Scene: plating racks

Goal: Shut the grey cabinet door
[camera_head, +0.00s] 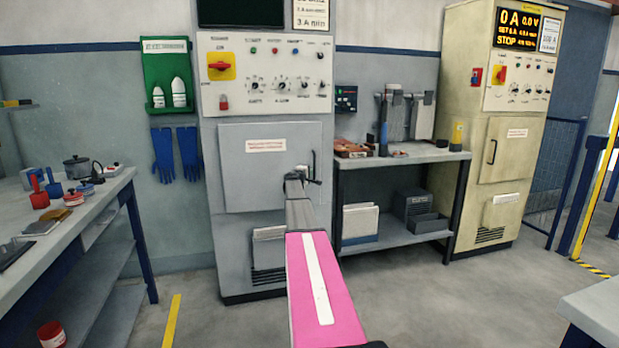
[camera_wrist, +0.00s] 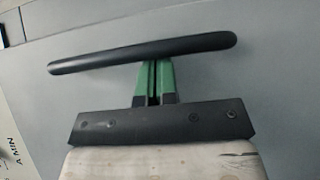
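The grey cabinet door (camera_head: 255,180) is on the front of the tall grey cabinet (camera_head: 232,255) in the head view. It looks flush or nearly flush with the cabinet front; a small gap cannot be ruled out. Its dark bar handle (camera_head: 314,165) is near the right edge. My gripper (camera_head: 304,178) is at the handle, with my arm covering part of the door's lower right. In the wrist view, the handle (camera_wrist: 145,53) crosses over my gripper's green fingers (camera_wrist: 154,66). The fingers are together with only a thin dark slit between them. Their tips are hidden at the bar, and contact is unclear.
A workbench (camera_head: 65,225) with pots stands at the left. A dark-legged shelf table (camera_head: 400,158) with tools stands right of the cabinet, beside a cream cabinet (camera_head: 510,185). Another bench corner (camera_head: 600,305) is at lower right. The floor before the cabinet is free.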

